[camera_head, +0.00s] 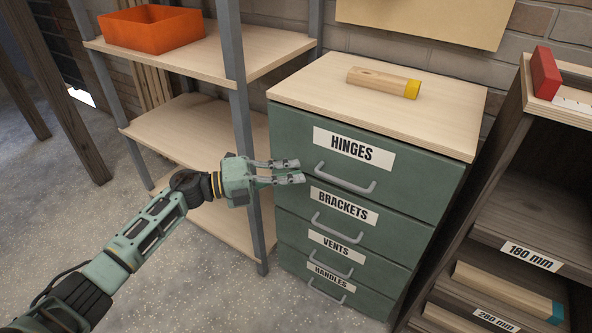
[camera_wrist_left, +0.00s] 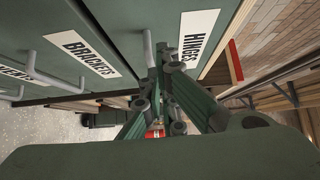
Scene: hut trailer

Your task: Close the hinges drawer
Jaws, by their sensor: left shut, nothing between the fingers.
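The hinges drawer (camera_head: 300,140) is the top green drawer of the cabinet, with a white HINGES label and a grey bar handle (camera_head: 345,179). Its front looks flush with the cabinet or nearly so; a small gap cannot be ruled out. My left gripper (camera_head: 294,171) is shut and empty at the left part of this drawer's front, left of the handle. Whether the fingertips touch the front cannot be told. The left wrist view shows the HINGES label (camera_wrist_left: 196,37) close beyond the fingers (camera_wrist_left: 165,88). My right gripper is not in view.
Below are the brackets (camera_head: 340,207), vents (camera_head: 337,247) and handles (camera_head: 327,277) drawers, which look shut. A wooden cylinder with a yellow end (camera_head: 383,82) lies on the cabinet top. Shelving with an orange bin (camera_head: 150,30) stands left, a timber rack (camera_head: 520,205) right.

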